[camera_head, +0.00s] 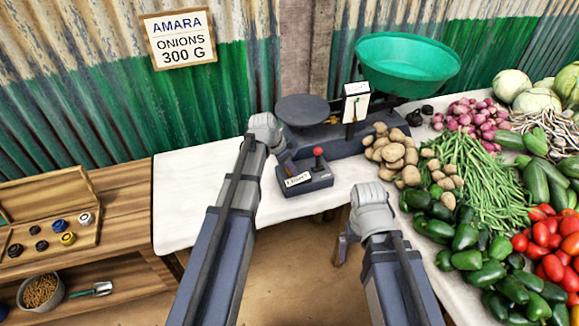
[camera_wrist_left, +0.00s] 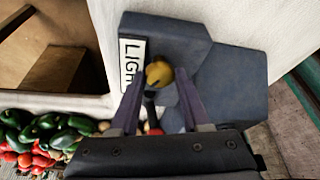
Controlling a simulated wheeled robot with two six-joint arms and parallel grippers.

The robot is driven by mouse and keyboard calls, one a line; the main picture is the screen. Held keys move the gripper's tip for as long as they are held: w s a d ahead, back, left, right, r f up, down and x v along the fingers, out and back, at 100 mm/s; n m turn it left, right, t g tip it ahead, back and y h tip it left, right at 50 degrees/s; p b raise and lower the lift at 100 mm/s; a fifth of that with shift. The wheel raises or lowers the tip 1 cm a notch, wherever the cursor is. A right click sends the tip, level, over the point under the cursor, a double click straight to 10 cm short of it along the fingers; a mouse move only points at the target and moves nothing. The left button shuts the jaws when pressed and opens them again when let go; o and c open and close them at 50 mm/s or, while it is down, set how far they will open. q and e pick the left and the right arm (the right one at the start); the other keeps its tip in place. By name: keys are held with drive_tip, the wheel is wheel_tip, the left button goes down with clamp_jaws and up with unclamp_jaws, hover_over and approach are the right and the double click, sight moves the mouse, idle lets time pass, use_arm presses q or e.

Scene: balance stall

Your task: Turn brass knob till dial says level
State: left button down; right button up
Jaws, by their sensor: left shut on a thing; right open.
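The brass knob (camera_wrist_left: 158,74) sits on a dark grey box in the left wrist view, between the fingertips of my left gripper (camera_wrist_left: 160,80), which is shut on it. In the head view my left gripper (camera_head: 287,165) is at the left side of the small grey box (camera_head: 322,183), and the knob is hidden there. The box bears a white label and a red-topped lever (camera_head: 318,153). The balance (camera_head: 340,142) stands behind, with a white dial card (camera_head: 356,89) too small to read. My right gripper (camera_head: 343,246) is open and empty at the table's front edge.
The balance carries a dark plate (camera_head: 302,109) and a green pan (camera_head: 408,66). Potatoes (camera_head: 391,150), beans and peppers (camera_head: 466,237) crowd the right. The white table (camera_head: 190,194) is clear at left. A wooden weight box (camera_head: 88,235) lies on the bench at far left.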

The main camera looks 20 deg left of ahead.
use_arm(q)
drive_tip(key=m, duration=0.2)
drive_tip(key=m+g, duration=0.1)
drive_tip(key=m, duration=0.1)
drive_tip(key=m+g+h, duration=0.1)
drive_tip(key=m, duration=0.1)
drive_tip(key=shift+w+a, duration=0.1)
drive_tip(key=shift+w, duration=0.15)
drive_tip(key=shift+m, duration=0.3)
drive_tip(key=shift+c, duration=1.9)
unclamp_jaws()
drive_tip(key=w+p+v, duration=0.1)
drive_tip(key=p+v, duration=0.6)
drive_tip(key=shift+s+a+r, duration=0.25)
drive_tip(key=shift+s+r, duration=0.1)
drive_tip(key=shift+s, duration=0.2)
drive_tip(key=shift+f, duration=0.15)
